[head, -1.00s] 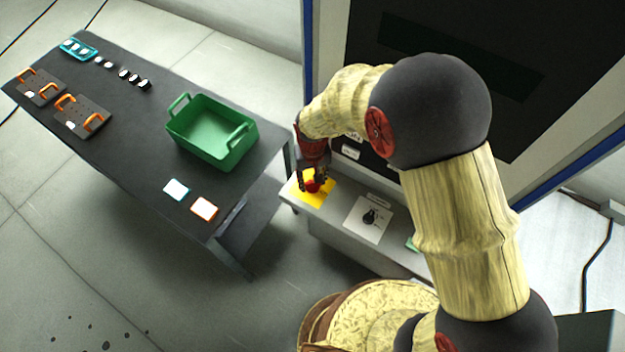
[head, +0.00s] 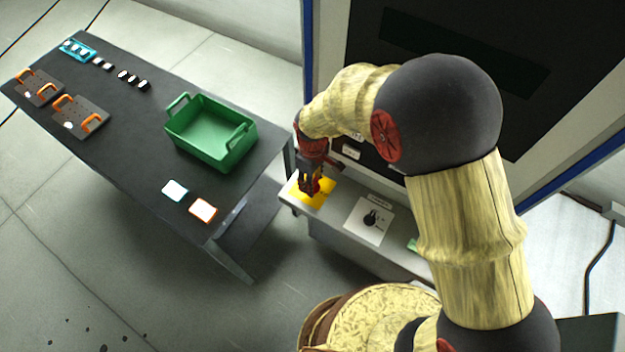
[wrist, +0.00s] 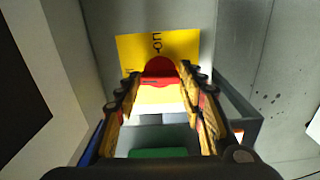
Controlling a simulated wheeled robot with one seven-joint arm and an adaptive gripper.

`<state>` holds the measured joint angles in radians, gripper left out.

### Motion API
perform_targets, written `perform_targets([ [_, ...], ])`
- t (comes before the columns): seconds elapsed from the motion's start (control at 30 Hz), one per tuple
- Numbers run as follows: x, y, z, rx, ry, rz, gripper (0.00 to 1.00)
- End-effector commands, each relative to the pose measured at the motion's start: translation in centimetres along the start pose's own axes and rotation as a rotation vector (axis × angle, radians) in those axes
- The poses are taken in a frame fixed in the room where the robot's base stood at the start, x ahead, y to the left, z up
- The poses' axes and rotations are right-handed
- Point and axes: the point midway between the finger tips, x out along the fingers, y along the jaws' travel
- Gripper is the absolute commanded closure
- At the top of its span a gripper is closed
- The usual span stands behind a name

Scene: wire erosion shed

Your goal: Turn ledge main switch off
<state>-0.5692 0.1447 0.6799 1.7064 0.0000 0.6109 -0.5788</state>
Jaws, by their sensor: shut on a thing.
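A yellow plate (head: 321,200) lies on the left end of the grey ledge (head: 345,243), with a red knob on it. In the wrist view the red knob (wrist: 158,70) stands between the fingertips, in front of the yellow plate (wrist: 131,48) with dark lettering. My gripper (head: 310,188) is shut on the red knob. In the wrist view its two fingers (wrist: 160,84) stand on either side of it. The fingers hide most of the knob in the head view, and I cannot read its setting.
A pale plate (head: 360,228) with a black rotary switch (head: 371,217) sits to the right on the ledge. A dark table (head: 130,150) at left holds a green bin (head: 203,153), two cards and orange-handled plates. A dark panel rises behind the ledge.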

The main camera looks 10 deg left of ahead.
Motion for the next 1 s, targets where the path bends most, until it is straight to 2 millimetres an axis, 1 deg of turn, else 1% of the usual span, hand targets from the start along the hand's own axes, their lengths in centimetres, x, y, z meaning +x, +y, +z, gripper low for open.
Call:
perform_targets([
  [0.2, -0.04, 0.04, -0.04, -0.040, 0.001, 0.001, 0.86],
  [0.63, -0.05, 0.04, -0.05, -0.047, 0.001, 0.001, 0.86],
  [0.67, -0.05, 0.04, -0.05, -0.047, 0.001, 0.001, 0.59],
  [0.93, -0.03, 0.02, -0.02, -0.046, 0.001, 0.001, 0.44],
  [1.0, -0.02, 0.02, -0.02, -0.046, 0.000, 0.000, 0.42],
])
